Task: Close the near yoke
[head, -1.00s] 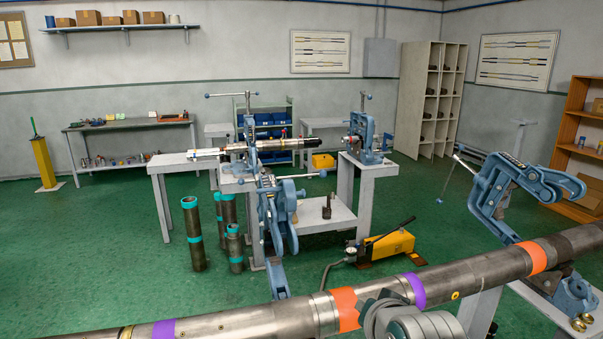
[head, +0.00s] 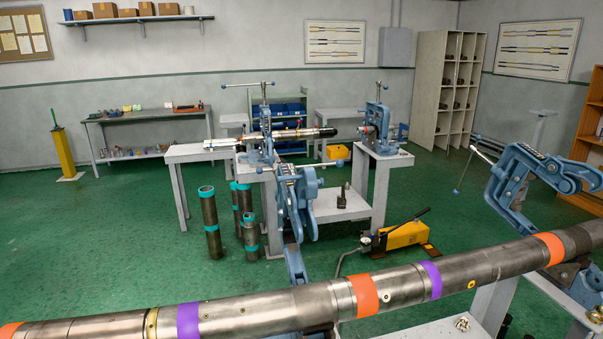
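A long steel pipe (head: 260,308) with orange and purple bands crosses the foreground, rising to the right. One blue vise yoke (head: 306,205) stands swung open behind the pipe, left of centre. Its lower arm drops behind the pipe, so its base is hidden. A second blue yoke (head: 520,185) is swung open and tilted above the pipe at the right. Its screw handle (head: 464,170) points out to the left. I cannot tell from this view which of the two is the near one. My gripper is not in view.
Behind stands a workbench (head: 188,154) with two smaller vises and a short pipe (head: 300,134). A yellow hand pump (head: 404,235) with a hose and several upright tubes (head: 210,222) stand on the green floor.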

